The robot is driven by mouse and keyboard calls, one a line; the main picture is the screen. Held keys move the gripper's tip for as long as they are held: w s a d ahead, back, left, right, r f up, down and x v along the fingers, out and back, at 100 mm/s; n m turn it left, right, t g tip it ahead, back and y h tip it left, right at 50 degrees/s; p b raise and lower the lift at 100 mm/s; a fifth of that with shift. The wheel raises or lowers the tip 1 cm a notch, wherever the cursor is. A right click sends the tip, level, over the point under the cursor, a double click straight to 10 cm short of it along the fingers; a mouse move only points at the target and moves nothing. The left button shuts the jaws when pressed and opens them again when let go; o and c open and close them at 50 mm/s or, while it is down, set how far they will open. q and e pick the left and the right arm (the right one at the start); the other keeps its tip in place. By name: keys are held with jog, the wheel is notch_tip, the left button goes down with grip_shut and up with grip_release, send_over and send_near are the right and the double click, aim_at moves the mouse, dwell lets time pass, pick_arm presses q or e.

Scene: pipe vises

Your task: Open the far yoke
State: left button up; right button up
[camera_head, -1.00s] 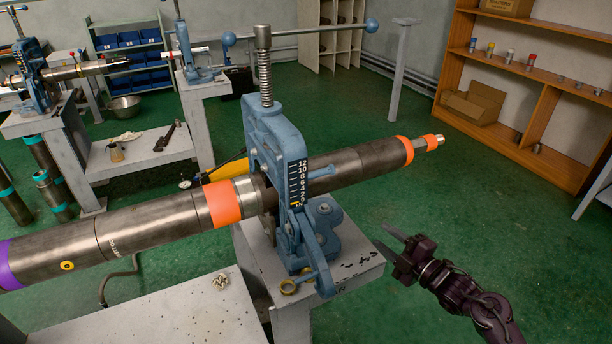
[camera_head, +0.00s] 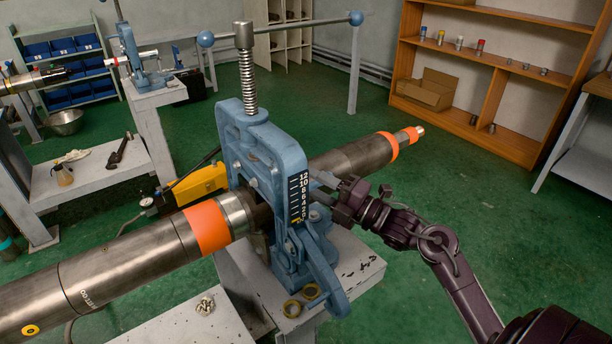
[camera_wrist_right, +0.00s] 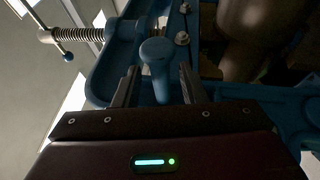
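The large blue vise yoke (camera_head: 262,150) stands upright over the dark pipe (camera_head: 350,158), with a screw and long cross handle on top and a numbered scale on its side. My right gripper (camera_head: 322,188) is at the yoke's right side. In the right wrist view, its two fingers (camera_wrist_right: 158,84) are apart, either side of a blue round-ended pin (camera_wrist_right: 157,50) on the yoke. The pin is hidden behind the gripper in the head view. I cannot tell whether the fingers touch it. My left gripper is not in view.
Another blue vise (camera_head: 140,65) holding a pipe stands on a bench at the back left. A yellow pump (camera_head: 197,184) is behind the near vise.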

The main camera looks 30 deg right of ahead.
jog(key=shift+x, duration=0.8)
jog(key=shift+w+a, duration=0.1)
jog(key=shift+w, duration=0.2)
jog(key=shift+w+a, duration=0.1)
jog(key=shift+w, duration=0.05)
jog(key=c, duration=0.7)
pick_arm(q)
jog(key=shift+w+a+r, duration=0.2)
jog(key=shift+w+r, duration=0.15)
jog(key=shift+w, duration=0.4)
pick_arm(e)
grip_shut()
